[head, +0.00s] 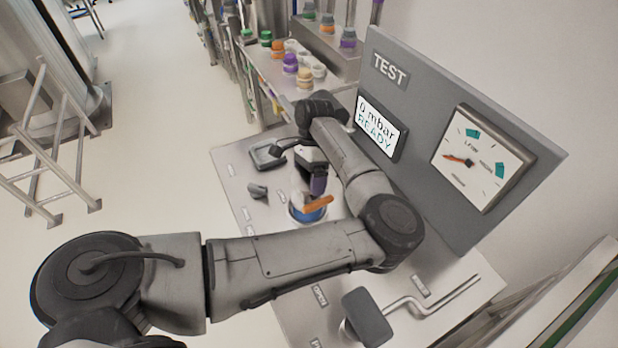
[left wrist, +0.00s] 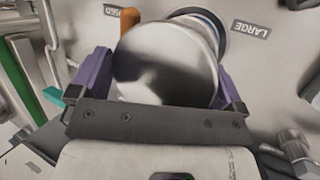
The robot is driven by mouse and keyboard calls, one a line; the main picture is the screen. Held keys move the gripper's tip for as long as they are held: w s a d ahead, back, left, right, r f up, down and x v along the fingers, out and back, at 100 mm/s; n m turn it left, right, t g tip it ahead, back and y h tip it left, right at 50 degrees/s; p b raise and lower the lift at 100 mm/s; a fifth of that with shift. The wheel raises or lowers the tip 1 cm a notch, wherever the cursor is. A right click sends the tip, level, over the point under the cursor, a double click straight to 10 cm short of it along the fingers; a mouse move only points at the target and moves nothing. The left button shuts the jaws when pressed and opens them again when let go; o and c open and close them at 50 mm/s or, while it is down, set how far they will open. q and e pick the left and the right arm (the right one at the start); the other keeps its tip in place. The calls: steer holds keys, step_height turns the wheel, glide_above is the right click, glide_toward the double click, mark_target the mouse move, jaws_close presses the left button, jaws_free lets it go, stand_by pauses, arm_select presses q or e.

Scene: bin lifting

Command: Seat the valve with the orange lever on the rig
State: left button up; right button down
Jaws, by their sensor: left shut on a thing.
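The valve has a shiny metal body and an orange lever (head: 318,204). In the head view it is mostly hidden behind my left gripper (head: 318,184), at a blue ring (head: 305,215) on the rig's panel. In the left wrist view the round metal valve body (left wrist: 165,65) fills the space between the purple fingers of my left gripper (left wrist: 165,85), which is shut on it. The orange lever (left wrist: 128,20) sticks out beyond it. A blue-edged round seat shows just behind the body, near the LARGE label (left wrist: 250,28). I cannot tell whether the valve is fully down. My right gripper is out of view.
The grey TEST board (head: 455,130) stands at the right, with a screen (head: 380,126) reading 0 mbar READY and a dial (head: 480,158). A bent metal handle (head: 430,303) lies at the front. A shelf with several coloured parts (head: 290,64) stands behind.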

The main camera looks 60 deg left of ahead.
arm_select(q)
steer(key=shift+r, duration=0.1)
steer(key=shift+f+b, duration=0.3)
steer(key=shift+b, duration=0.3)
stand_by(0.5)
stand_by(0.6)
steer(key=shift+f+b, duration=0.7)
steer(key=shift+b, duration=0.25)
steer(key=shift+f, duration=0.1)
stand_by(0.6)
steer(key=shift+f+b, duration=0.6)
steer(key=shift+b, duration=0.1)
steer(key=shift+f+b, duration=0.65)
steer(key=shift+b, duration=0.1)
stand_by(0.6)
